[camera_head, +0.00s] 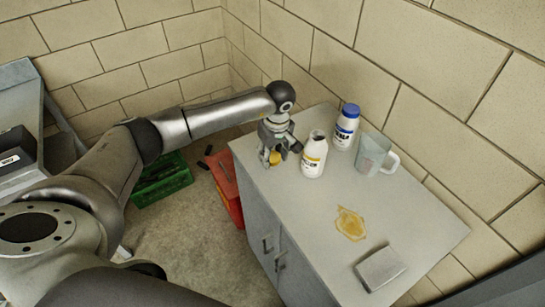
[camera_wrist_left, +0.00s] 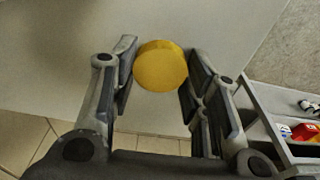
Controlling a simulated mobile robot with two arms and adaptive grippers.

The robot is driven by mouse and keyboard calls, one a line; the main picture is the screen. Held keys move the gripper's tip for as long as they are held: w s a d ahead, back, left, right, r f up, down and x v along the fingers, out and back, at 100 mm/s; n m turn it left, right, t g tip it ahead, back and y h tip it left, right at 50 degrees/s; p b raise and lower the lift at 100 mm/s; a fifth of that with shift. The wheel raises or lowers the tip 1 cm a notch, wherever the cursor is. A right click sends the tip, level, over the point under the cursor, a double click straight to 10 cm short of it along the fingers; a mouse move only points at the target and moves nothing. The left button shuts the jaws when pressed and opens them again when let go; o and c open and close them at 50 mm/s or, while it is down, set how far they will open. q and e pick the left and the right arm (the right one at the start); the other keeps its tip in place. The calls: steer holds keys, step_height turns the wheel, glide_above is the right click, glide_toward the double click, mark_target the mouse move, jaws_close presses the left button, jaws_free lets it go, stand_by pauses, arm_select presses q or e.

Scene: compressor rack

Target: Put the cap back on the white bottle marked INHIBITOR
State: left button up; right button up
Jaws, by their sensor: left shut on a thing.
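My left gripper (camera_head: 279,153) is shut on a round yellow cap (camera_head: 275,158). The cap also shows between the fingertips in the left wrist view (camera_wrist_left: 160,66). The gripper is over the far left part of the grey cabinet top, just left of an uncapped white bottle (camera_head: 314,158). That bottle stands upright, with a yellow and dark label too small to read and its open neck upward. It is not seen in the left wrist view. My right gripper is not in view.
A white bottle with a blue cap (camera_head: 346,127) and a clear jug (camera_head: 372,153) stand behind, near the wall. A yellow-brown spill (camera_head: 350,223) and a grey flat block (camera_head: 380,268) lie on the cabinet top (camera_head: 300,205). A green crate (camera_head: 163,180) is on the floor.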

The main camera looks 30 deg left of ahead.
mark_target(271, 156)
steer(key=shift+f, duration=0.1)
arm_select(q)
steer(key=shift+r+b, duration=0.5)
steer(key=shift+r, duration=0.05)
step_height(271, 156, up, 2)
steer(key=shift+s+a+r+b, duration=0.1)
steer(key=shift+s+r+b, duration=0.05)
steer(key=shift+b, duration=0.5)
steer(key=s+a+r+b, duration=0.1)
steer(key=s+r+b, duration=0.3)
steer(key=s+r, duration=0.5)
steer(key=s, duration=0.4)
steer(key=shift+s+a+r+b, duration=0.15)
steer(key=shift+s+r+b, duration=0.15)
steer(key=shift+s, duration=0.05)
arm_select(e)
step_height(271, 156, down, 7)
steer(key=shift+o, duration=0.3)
